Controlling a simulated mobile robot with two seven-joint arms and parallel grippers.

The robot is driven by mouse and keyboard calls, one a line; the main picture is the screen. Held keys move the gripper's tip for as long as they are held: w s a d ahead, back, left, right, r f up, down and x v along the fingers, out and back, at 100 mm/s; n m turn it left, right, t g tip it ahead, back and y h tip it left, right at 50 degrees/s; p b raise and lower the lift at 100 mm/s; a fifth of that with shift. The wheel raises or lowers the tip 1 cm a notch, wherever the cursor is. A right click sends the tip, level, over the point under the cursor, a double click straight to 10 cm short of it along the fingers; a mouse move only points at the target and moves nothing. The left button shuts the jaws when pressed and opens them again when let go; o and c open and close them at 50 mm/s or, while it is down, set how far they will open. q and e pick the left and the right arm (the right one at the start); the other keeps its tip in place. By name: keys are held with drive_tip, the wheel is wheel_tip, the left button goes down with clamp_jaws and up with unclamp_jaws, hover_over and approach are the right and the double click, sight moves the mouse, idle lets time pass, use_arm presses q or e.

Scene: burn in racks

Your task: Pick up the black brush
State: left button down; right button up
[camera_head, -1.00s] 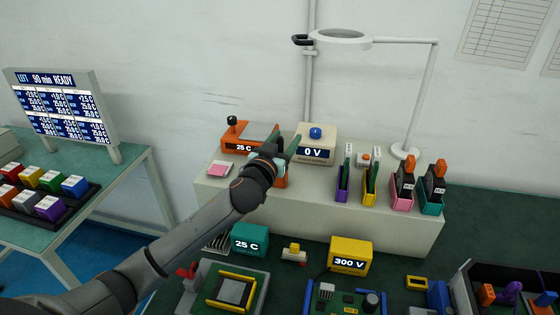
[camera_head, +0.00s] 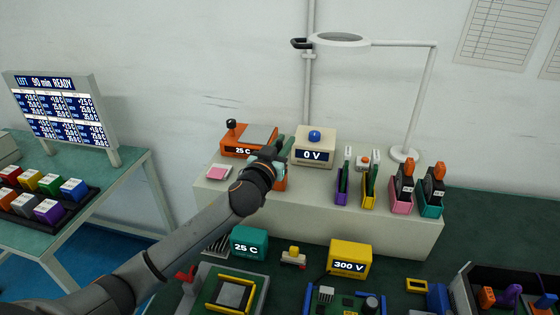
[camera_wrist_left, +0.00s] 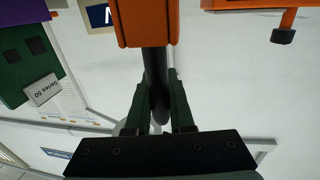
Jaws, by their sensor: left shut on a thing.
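The black brush shows in the left wrist view as a dark, upright-looking handle (camera_wrist_left: 155,75) joined to an orange block (camera_wrist_left: 147,22). I cannot tell whether that block is a holder or part of the brush. My left gripper (camera_wrist_left: 157,100) has its dark green fingers shut on the black handle, one on each side. In the head view my left gripper (camera_head: 283,149) is over the left part of the pale shelf, at the orange block (camera_head: 280,180). The brush is hidden there by my gripper and wrist. My right gripper is not in view.
The orange 25 C unit (camera_head: 240,148) is left of the gripper and the cream 0 V box (camera_head: 314,150) right of it. Purple (camera_head: 341,192) and yellow (camera_head: 369,193) holders with green boards stand further right. A magnifier lamp (camera_head: 427,95) rises behind.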

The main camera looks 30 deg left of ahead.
use_arm(q)
wheel_tip(320, 180, up, 10)
drive_tip(key=shift+p, duration=0.45)
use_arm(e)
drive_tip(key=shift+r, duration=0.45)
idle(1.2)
